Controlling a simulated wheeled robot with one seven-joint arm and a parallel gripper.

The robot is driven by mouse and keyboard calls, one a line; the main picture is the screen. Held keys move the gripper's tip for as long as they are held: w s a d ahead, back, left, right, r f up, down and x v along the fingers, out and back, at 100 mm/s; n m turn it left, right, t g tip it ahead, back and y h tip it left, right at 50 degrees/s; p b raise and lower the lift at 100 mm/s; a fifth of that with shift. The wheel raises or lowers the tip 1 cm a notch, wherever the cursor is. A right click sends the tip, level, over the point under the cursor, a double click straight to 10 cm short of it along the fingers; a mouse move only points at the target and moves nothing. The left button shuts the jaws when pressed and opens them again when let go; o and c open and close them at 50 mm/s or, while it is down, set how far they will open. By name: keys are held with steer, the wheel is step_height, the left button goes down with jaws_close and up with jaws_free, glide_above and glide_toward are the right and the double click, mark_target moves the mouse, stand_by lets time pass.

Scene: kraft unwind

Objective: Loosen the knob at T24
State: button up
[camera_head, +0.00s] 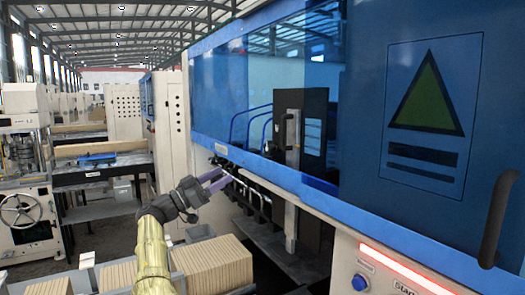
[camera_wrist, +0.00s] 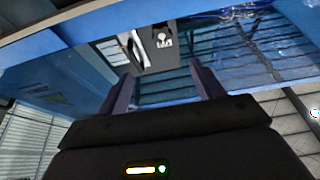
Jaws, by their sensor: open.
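No label reading T24 is legible, and I cannot pick out the knob in either view. My gripper (camera_head: 222,179) is in front of the blue machine (camera_head: 270,165), near the lower edge of its blue-framed window. In the wrist view my gripper (camera_wrist: 163,82) shows two purple fingers spread apart with nothing between them. Beyond the fingers are a light panel with a small dark-and-white fitting (camera_wrist: 163,38) and a tilted blue frame. I cannot tell whether the fitting is a knob.
A row of small metal fittings (camera_head: 250,190) lies under the window, close to my gripper. A dark door handle (camera_head: 497,220) and a blue button (camera_head: 360,283) are at the right. Stacked boards (camera_head: 213,263) stand below my arm. A handwheel machine (camera_head: 25,207) is at the left.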

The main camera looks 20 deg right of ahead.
mark_target(267, 148)
steer(key=p+x, duration=0.8)
steer(key=x, duration=0.8)
steer(key=shift+w+a, duration=0.1)
steer(key=shift+w, duration=0.05)
steer(key=shift+w+d, duration=0.15)
steer(key=shift+d, duration=0.3)
steer(key=shift+a, duration=0.1)
steer(key=c, duration=1)
